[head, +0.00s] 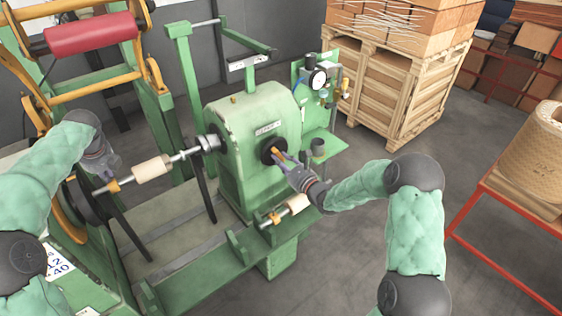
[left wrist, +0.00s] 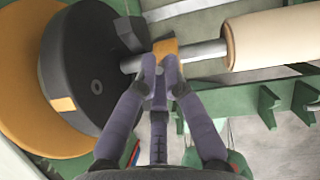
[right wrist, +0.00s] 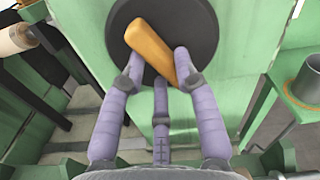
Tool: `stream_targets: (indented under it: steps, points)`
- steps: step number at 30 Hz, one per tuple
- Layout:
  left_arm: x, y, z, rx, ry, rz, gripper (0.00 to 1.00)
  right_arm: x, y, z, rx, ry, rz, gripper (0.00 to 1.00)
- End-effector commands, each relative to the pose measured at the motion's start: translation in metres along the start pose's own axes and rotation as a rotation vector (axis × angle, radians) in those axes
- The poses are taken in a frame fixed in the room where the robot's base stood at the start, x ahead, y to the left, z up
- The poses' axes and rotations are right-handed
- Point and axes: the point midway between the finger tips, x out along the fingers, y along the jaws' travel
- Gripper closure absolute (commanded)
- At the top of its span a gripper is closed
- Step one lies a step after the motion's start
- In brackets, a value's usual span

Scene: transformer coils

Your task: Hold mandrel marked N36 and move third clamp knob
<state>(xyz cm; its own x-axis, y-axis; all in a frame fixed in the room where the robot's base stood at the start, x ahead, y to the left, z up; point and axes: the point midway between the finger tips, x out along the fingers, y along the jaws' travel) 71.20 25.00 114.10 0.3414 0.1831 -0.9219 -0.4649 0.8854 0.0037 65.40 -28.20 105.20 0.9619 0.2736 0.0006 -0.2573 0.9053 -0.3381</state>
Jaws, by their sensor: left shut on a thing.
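The mandrel (head: 152,168) is a steel shaft with a pale wooden roll, lying between the black disc (head: 88,200) at left and the green headstock (head: 252,140). No N36 marking is legible. My left gripper (head: 108,180) is shut on the mandrel's orange block by the disc; the block also shows in the left wrist view (left wrist: 165,48). An orange knob bar (right wrist: 150,48) crosses the black round plate on the headstock's face. My right gripper (right wrist: 160,62) has its fingers apart on both sides of the bar; contact is unclear. Which knob is third cannot be told.
A wooden crate (head: 395,95) and a red-framed table (head: 510,196) are at right. Floor between is clear.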

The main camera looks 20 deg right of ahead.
Motion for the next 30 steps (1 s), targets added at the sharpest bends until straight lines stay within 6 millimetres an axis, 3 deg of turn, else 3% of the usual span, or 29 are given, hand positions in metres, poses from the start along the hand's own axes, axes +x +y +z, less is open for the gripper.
stream_targets:
  steps: [1,3,19,30]
  points:
    - [0.006,-0.015,-0.010,0.015,0.016,-0.016,1.00,0.001,0.007,0.002,0.001,-0.006,0.015,0.66]
    - [0.006,-0.015,-0.010,0.015,0.016,-0.016,1.00,0.001,0.007,0.001,0.002,-0.005,0.015,0.48]
    - [0.004,-0.014,-0.009,0.013,0.013,-0.017,1.00,-0.002,0.005,-0.001,0.002,0.000,0.011,0.48]
    - [0.004,-0.014,-0.008,0.011,0.012,-0.018,1.00,-0.024,0.006,-0.002,0.004,0.004,0.011,0.48]
